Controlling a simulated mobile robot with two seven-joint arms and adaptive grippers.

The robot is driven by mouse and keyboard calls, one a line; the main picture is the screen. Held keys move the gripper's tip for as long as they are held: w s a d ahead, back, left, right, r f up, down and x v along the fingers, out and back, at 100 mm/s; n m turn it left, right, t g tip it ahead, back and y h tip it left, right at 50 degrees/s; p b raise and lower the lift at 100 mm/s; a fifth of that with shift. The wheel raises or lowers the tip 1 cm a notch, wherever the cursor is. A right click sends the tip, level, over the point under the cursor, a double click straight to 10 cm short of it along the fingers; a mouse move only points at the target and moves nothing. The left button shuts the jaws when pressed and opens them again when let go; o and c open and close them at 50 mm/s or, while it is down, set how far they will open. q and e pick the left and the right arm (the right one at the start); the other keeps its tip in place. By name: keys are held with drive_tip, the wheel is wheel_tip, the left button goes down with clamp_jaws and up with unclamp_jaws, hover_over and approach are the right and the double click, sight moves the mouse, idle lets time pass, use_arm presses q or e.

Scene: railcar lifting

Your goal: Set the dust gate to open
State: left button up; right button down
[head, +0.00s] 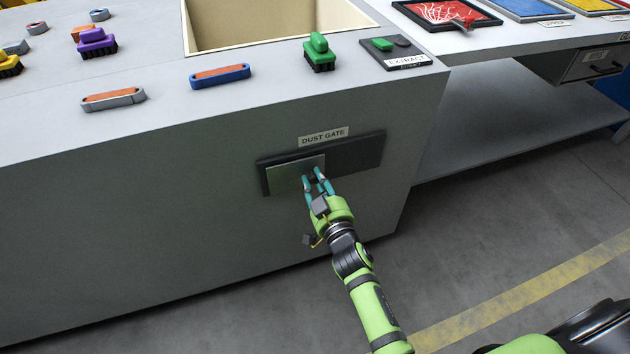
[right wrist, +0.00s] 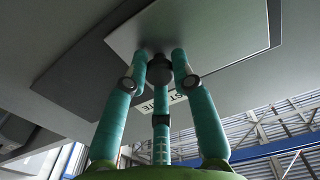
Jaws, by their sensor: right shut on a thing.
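The dust gate is a light grey sliding plate (head: 287,178) on a dark slotted panel (head: 355,153) on the front of the bench, under a "DUST GATE" label (head: 323,136). The plate covers the left part of the panel, and the right part shows dark. My right gripper (head: 313,176) is at the plate's right edge, shut on its small dark knob. In the right wrist view the fingers close around the round dark knob (right wrist: 160,70), below the flat plate (right wrist: 220,30). My left gripper is out of view.
On the bench top are a green brush (head: 319,53), a purple brush (head: 96,42), a blue-edged bar (head: 220,76), a grey-edged bar (head: 113,99) and an "EXTRACT" switch panel (head: 396,48). A recessed bin (head: 250,40) opens behind them. The floor (head: 480,250) at right is clear.

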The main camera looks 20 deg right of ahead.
drive_tip(key=d+p, duration=0.1)
drive_tip(key=d, duration=0.8)
drive_tip(key=d+p, duration=0.1)
drive_tip(key=d, duration=0.3)
drive_tip(key=shift+w+d+r+p, duration=0.35)
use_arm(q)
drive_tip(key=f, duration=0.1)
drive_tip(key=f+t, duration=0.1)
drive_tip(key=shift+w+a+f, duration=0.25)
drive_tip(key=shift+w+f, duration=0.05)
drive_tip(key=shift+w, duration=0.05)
use_arm(e)
drive_tip(key=shift+d, duration=0.35)
drive_tip(key=shift+r, duration=0.1)
drive_tip(key=c, duration=1)
unclamp_jaws()
drive_tip(key=shift+d, duration=0.1)
drive_tip(key=shift+f, duration=0.2)
drive_tip(key=shift+s, duration=0.15)
drive_tip(key=s, duration=1.1)
drive_tip(key=shift+s+d, duration=0.15)
drive_tip(key=shift+s, duration=0.25)
